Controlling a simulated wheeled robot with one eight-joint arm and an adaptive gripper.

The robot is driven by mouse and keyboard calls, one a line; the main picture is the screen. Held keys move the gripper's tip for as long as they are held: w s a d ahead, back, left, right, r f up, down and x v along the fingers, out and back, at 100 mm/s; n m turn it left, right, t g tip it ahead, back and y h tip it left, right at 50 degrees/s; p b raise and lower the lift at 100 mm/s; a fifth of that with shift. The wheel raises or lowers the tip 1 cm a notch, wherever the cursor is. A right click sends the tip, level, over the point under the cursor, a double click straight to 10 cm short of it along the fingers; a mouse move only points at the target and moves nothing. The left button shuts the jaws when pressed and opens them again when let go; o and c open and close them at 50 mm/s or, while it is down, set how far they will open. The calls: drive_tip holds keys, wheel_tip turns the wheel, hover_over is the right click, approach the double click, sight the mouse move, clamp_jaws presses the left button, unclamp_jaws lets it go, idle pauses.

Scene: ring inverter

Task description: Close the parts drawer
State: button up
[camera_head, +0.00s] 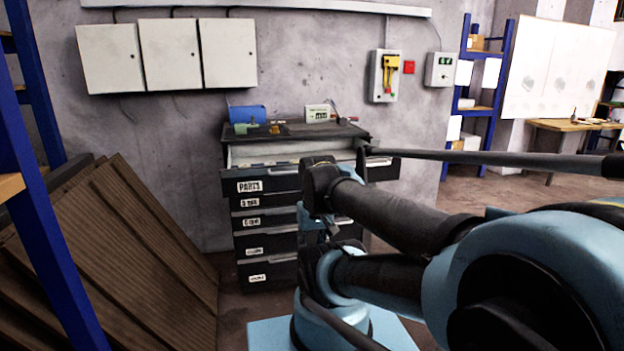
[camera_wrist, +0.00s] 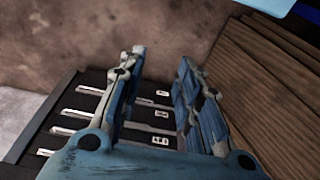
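The parts drawer (camera_head: 268,182) is the top drawer of a dark tool cabinet (camera_head: 264,243), with a white "PARTS" label on its front. It stands pulled out, and its pale inside shows below the worktop. My arm hides part of its right side in the head view. My gripper (camera_wrist: 158,60) shows in the wrist view with its two fingers apart and nothing between them. Behind the fingers are labelled drawer fronts (camera_wrist: 133,122) of the cabinet. I cannot tell whether the gripper touches the drawer. In the head view, my arm largely hides the gripper.
Brown ribbed panels (camera_head: 150,240) lean at the left beside a blue rack (camera_head: 45,215). A blue bin (camera_head: 247,114) and small items sit on the cabinet top. A wooden table (camera_head: 570,125) stands far right. Some floor (camera_head: 425,180) is bare right of the cabinet.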

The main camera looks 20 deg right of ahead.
drive_tip(key=shift+w+f, duration=0.2)
drive_tip(key=shift+w, duration=0.2)
